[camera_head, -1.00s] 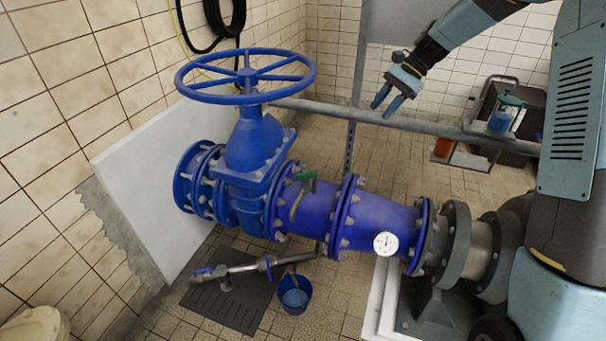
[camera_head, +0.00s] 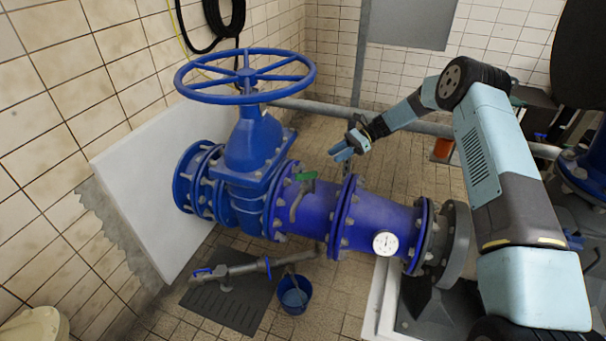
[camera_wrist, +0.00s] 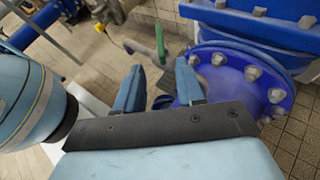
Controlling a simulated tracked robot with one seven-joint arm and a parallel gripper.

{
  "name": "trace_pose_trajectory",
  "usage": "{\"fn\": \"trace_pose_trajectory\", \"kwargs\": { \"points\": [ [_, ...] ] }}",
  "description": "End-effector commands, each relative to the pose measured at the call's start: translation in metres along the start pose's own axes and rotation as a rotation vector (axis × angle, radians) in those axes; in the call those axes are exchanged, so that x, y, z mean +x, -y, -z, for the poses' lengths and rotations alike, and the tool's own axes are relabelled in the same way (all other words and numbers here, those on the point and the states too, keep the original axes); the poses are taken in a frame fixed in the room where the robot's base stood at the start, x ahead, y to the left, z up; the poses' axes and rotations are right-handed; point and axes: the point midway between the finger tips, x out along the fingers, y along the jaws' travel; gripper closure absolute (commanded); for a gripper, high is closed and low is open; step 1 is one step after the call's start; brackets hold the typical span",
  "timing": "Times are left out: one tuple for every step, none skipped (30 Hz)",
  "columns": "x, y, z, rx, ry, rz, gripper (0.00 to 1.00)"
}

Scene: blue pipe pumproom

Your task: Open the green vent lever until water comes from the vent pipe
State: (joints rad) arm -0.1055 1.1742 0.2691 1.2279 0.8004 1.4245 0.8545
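The green vent lever (camera_head: 306,176) sits on top of the blue pipe, just right of the large valve body. It also shows in the wrist view (camera_wrist: 160,40), beyond my fingers and roughly between their lines. A short curved vent pipe (camera_head: 295,208) bends down from beside the lever. I see no water coming from it. My gripper (camera_head: 342,153) is right of the lever and apart from it. In the wrist view my gripper (camera_wrist: 160,84) is open, with nothing between its two blue fingers.
A blue handwheel (camera_head: 245,76) stands high on the left. A flange (camera_head: 347,215) and a white gauge (camera_head: 385,244) are right of the lever. A blue bucket (camera_head: 296,295) and a drain pipe (camera_head: 236,268) are below. A grey rail (camera_head: 420,126) runs behind.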

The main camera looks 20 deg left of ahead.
Motion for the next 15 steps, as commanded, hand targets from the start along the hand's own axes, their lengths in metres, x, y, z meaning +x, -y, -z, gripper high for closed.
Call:
{"fn": "trace_pose_trajectory", "kwargs": {
  "points": [
    [0.003,0.001,0.001,0.003,0.004,0.0,0.62],
    [0.004,0.001,0.002,0.004,0.006,-0.001,0.62],
    [0.007,0.001,0.002,0.005,0.007,-0.001,0.62],
    [0.01,0.001,0.002,0.005,0.007,-0.001,0.62],
    [0.013,0.001,0.002,0.005,0.006,-0.001,0.62],
    [0.017,0.001,0.002,0.005,0.006,-0.002,0.62],
    [0.022,0.001,0.002,0.005,0.006,-0.002,0.62],
    [0.026,0.001,0.002,0.005,0.006,-0.003,0.62],
    [0.033,0.0,0.002,0.004,0.006,-0.003,0.62],
    [0.038,0.001,0.002,0.004,0.006,-0.003,0.62],
    [0.044,0.001,0.001,0.004,0.006,-0.003,0.62],
    [0.051,0.001,0.001,0.005,0.007,-0.003,0.62],
    [0.056,0.0,0.002,0.005,0.006,-0.003,0.62],
    [0.061,0.0,0.002,0.005,0.005,-0.003,0.62],
    [0.069,0.001,0.002,0.005,0.005,-0.003,0.62]
  ]
}}
